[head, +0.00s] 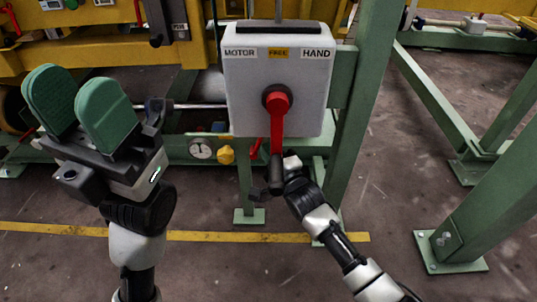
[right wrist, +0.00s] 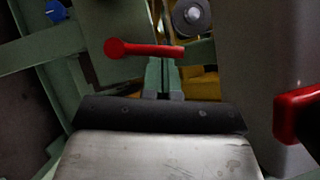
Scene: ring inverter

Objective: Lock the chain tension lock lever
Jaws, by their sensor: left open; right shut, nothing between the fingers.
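A red lever (head: 255,148) shows partly below the grey switch box; the box hides its upper part. In the right wrist view a red lever (right wrist: 145,49) with a round end lies nearly level, just beyond my right gripper (right wrist: 163,72). I cannot tell whether they touch. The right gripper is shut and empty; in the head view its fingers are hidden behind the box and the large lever. My left gripper (head: 80,98) is open, its two green pads pointing up at the left, apart from the levers.
The grey switch box (head: 240,95), labelled MOTOR, FREE and HAND, carries a larger red lever (head: 278,118) with a black handle pointing down. It also shows at the wrist view's right edge (right wrist: 290,112). A green post (head: 357,110) stands right of the box. A gauge (head: 201,149) sits left.

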